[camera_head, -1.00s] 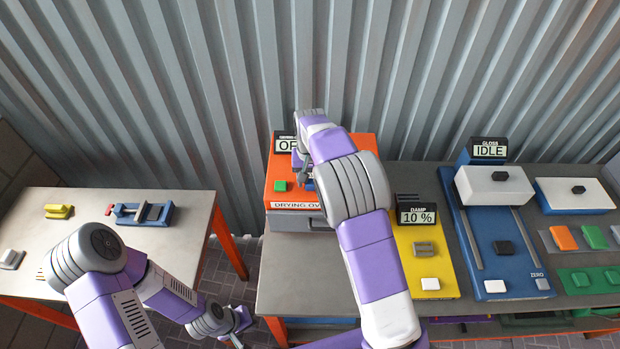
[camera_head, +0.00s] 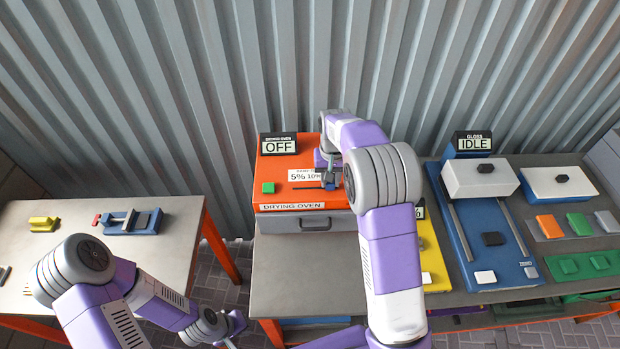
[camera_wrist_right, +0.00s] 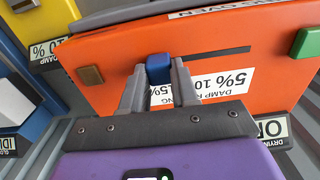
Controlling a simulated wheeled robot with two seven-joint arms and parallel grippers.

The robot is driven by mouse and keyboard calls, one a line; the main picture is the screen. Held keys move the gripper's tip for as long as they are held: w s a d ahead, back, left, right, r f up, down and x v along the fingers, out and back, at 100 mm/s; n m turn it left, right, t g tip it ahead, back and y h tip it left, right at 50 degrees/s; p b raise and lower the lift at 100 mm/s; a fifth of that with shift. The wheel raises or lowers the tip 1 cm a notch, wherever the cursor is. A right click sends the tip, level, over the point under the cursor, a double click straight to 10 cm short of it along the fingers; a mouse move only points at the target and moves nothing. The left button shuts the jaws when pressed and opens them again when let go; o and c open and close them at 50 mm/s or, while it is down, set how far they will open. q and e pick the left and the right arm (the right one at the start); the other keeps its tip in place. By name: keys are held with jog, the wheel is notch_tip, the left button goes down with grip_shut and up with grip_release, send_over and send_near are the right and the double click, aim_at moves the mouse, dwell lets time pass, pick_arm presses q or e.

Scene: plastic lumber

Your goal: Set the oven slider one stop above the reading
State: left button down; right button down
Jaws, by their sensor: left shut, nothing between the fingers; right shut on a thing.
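The orange drying oven (camera_head: 285,170) stands on the bench, with an OFF display (camera_head: 280,145) at its back. My right gripper (camera_head: 329,184) is shut on the blue slider knob (camera_wrist_right: 159,68), at the right part of the slot (camera_head: 308,188) in the head view. A white scale label (camera_head: 302,175) shows 5% and 10%. In the right wrist view, 15% shows between the fingers, beside the knob; a finger hides part of the label. The damp meter display (camera_wrist_right: 48,48) reads 10%. My left gripper (camera_head: 228,338) is shut and empty, low over the floor.
A green button (camera_head: 268,188) is on the oven's left. A brown square knob (camera_wrist_right: 90,75) is on its other side. The yellow damp meter (camera_head: 431,250) and blue gloss unit (camera_head: 462,235) stand right of the oven. The bench front (camera_head: 300,270) is clear.

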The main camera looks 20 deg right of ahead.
jog(key=shift+s+d, duration=0.1)
jog(key=shift+d, duration=0.35)
jog(key=c, duration=0.8)
grip_release()
jog(key=shift+s+d, duration=0.1)
jog(key=shift+d, duration=0.05)
jog(key=shift+c, duration=0.2)
jog(key=shift+r, duration=0.2)
notch_tip(320, 180, up, 7)
jog(key=shift+r, duration=0.15)
